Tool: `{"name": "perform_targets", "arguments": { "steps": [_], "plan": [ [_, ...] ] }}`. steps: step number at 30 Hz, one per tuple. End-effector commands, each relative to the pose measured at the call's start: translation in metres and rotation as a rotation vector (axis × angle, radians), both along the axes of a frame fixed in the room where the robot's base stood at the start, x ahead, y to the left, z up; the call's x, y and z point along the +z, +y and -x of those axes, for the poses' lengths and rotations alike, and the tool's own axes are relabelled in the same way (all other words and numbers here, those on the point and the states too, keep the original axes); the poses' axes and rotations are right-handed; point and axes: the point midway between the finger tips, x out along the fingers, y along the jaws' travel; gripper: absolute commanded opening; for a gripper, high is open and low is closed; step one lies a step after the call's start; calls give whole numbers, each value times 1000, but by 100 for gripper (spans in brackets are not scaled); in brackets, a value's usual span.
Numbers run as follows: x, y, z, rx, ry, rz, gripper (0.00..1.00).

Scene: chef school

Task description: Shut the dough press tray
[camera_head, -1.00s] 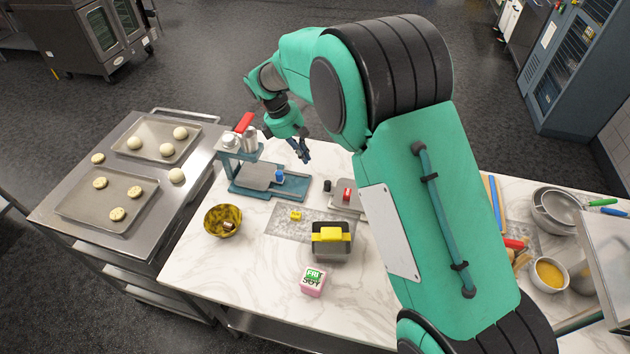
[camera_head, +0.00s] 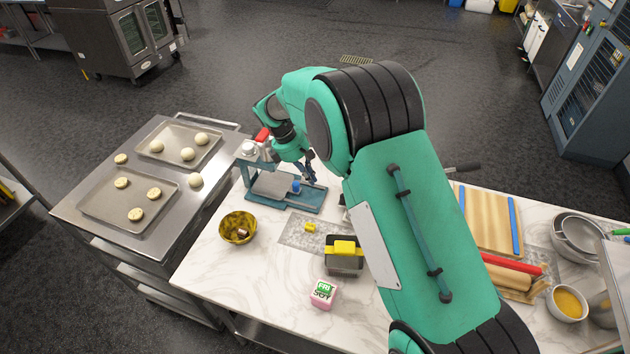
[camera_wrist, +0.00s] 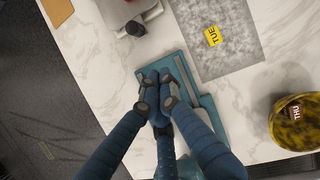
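The dough press (camera_head: 249,166) stands at the back left of the marble counter, with a teal base and a red handle (camera_head: 263,135). Its grey tray (camera_head: 271,185) lies on the base and extends right from beneath the press head. A small blue knob (camera_head: 296,186) stands at the tray's right end. My gripper (camera_head: 310,175) is just right of and above this knob; I cannot tell whether it touches. In the wrist view, my gripper's fingertips (camera_wrist: 158,76) are together over the teal base (camera_wrist: 178,62), and the fingers hide part of the press.
A yellow-brown bowl (camera_head: 238,228), a grey-and-yellow block (camera_head: 343,253) and a pink box (camera_head: 324,294) stand in front of the press. A steel table (camera_head: 110,165) with dough trays adjoins on the left. A grey device (camera_wrist: 125,12) is near the gripper.

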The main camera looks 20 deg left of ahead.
Motion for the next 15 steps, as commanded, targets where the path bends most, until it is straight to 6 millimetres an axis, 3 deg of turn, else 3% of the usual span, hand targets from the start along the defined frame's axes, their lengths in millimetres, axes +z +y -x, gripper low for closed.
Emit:
{"name": "perform_targets", "arguments": {
  "steps": [15],
  "plan": [
    [-69,-27,-7,-1,2,2,0]
  ]
}}
